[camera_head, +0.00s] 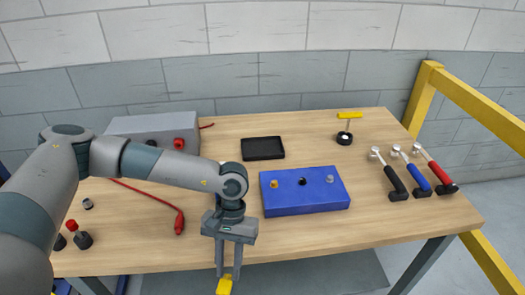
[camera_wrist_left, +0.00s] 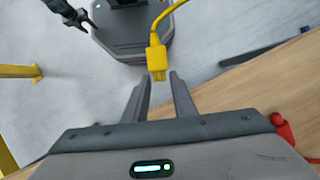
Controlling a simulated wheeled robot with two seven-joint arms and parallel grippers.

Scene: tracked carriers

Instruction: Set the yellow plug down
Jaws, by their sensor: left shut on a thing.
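My left gripper (camera_head: 228,274) is shut on the yellow plug (camera_head: 224,286), low in the head view, over or just past the table's front edge. In the left wrist view the plug (camera_wrist_left: 157,68) shows between the fingertips, with its yellow cable (camera_wrist_left: 158,32) running up and away toward my base. The lower part of the plug is cut off in the head view. A dark two-pronged part at the top left of the wrist view looks like my right gripper (camera_wrist_left: 75,14); it is too small to tell its jaws.
The wooden table (camera_head: 380,223) holds a blue block (camera_head: 305,200) with several knobs, a black tray (camera_head: 263,148), a grey box (camera_head: 150,126), a red-ended lead (camera_head: 179,222) and several hammers (camera_head: 408,175). A yellow-topped item (camera_head: 345,130) stands at the back. The front right of the tabletop is clear.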

